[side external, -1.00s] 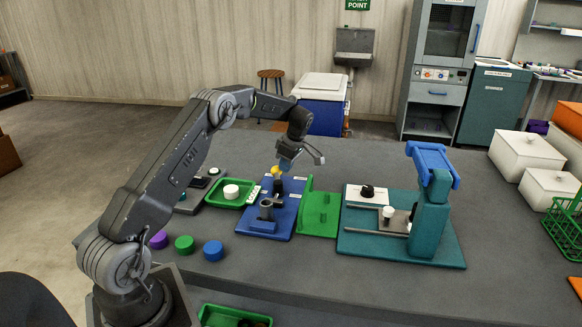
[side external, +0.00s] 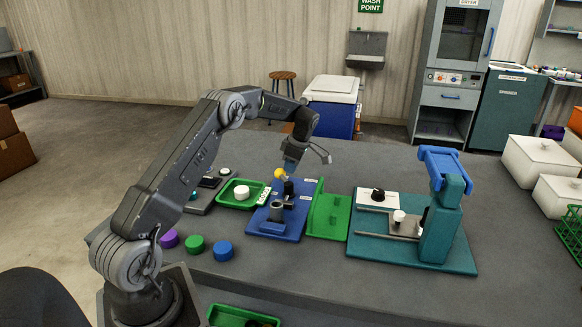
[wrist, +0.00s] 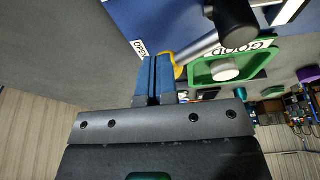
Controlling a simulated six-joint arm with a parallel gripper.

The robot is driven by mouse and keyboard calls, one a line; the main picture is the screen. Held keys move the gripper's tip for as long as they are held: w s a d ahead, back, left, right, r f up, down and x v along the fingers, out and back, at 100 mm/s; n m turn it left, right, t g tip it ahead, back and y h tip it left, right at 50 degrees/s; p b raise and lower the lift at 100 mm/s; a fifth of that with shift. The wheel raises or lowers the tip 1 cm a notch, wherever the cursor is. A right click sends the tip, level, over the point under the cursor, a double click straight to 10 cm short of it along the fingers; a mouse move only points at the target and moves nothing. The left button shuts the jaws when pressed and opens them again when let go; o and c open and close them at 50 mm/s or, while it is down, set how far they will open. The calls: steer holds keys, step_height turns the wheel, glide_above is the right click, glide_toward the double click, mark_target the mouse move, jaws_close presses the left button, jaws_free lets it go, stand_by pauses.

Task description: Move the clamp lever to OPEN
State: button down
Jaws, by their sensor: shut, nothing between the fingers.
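The clamp stands on a blue plate (side external: 278,228) with a grey upright cylinder (side external: 276,211) and a black part (side external: 288,188). Its lever ends in a yellow knob (side external: 279,173); in the wrist view the grey lever bar (wrist: 197,48) runs from a black cylinder (wrist: 233,22) down to the yellow knob (wrist: 178,70). My gripper (side external: 290,166) is shut and empty, right beside the knob. In the wrist view its blue fingertips (wrist: 154,74) partly hide the knob; I cannot tell whether they touch it. The OPEN label (wrist: 139,48) lies just beyond the fingertips.
A green tray (side external: 229,204) with a white disc stands left of the plate. A green angled fixture (side external: 327,215) stands close on its right, then a teal station (side external: 400,255). Purple, green and blue discs (side external: 223,251) lie in front. The front middle of the table is clear.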

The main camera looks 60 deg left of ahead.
steer(key=shift+s, duration=0.1)
steer(key=v, duration=1)
steer(key=shift+w, duration=0.2)
steer(key=s+d+r+m+t, duration=0.2)
steer(key=s+d+r+m, duration=0.4)
steer(key=d, duration=0.3)
steer(key=s+d+r+m+t, duration=0.2)
steer(key=s+d+r+m, duration=0.2)
steer(key=d+r+m, duration=0.4)
steer(key=s+d+f+m+t+h, duration=0.1)
steer(key=s+d+f+m+t, duration=0.1)
steer(key=s+d+m, duration=0.4)
steer(key=s+d+f+m+t+h, duration=0.1)
steer(key=s+d+f+m, duration=0.2)
steer(key=s, duration=1.1)
steer(key=d+m, duration=0.3)
steer(key=d, duration=0.2)
steer(key=shift+d+f+t+h, duration=0.25)
steer(key=shift+d+t+h, duration=0.05)
steer(key=shift+t, duration=0.1)
